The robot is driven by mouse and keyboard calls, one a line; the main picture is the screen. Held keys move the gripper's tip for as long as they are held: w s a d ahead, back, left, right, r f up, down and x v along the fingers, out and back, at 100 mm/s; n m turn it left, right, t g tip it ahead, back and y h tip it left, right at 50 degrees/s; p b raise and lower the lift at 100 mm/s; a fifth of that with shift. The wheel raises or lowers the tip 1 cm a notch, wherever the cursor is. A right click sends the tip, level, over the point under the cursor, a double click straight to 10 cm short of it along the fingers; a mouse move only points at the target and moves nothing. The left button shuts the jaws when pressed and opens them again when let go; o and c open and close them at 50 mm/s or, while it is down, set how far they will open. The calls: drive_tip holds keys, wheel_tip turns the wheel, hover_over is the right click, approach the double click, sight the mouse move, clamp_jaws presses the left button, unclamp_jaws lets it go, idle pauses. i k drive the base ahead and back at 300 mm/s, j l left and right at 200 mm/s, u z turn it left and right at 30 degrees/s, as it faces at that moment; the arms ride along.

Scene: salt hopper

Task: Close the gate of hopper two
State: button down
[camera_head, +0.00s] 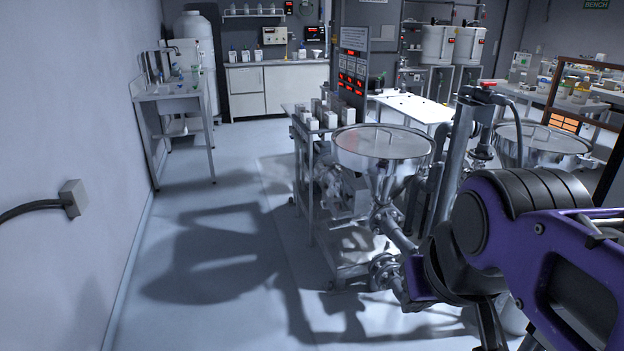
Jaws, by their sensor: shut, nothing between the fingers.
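A steel hopper (383,148) with a wide round rim and a lid stands right of the middle, narrowing to a metal outlet (383,218) with pipework below. A second similar hopper (545,142) stands farther right, its lower part hidden by my purple and black arm. I see no readable number on either, so I cannot tell which is hopper two. No gate position can be made out. My arm fills the lower right, close to the near hopper's pipework in the picture. My gripper is not visible.
A metal cart (309,190) with white containers (327,118) stands left of the near hopper. A dark panel with red displays (352,72) stands behind. A side table (172,92) is along the left wall. The floor (215,240) at left and centre is clear.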

sight(339, 209)
drive_tip(key=i+j, duration=0.25)
drive_tip(key=i, duration=0.25)
drive_tip(key=i+j, duration=0.25)
drive_tip(key=i, duration=0.2)
drive_tip(key=i+j+z, duration=0.1)
drive_tip(key=i, duration=0.4)
drive_tip(key=j, duration=0.15)
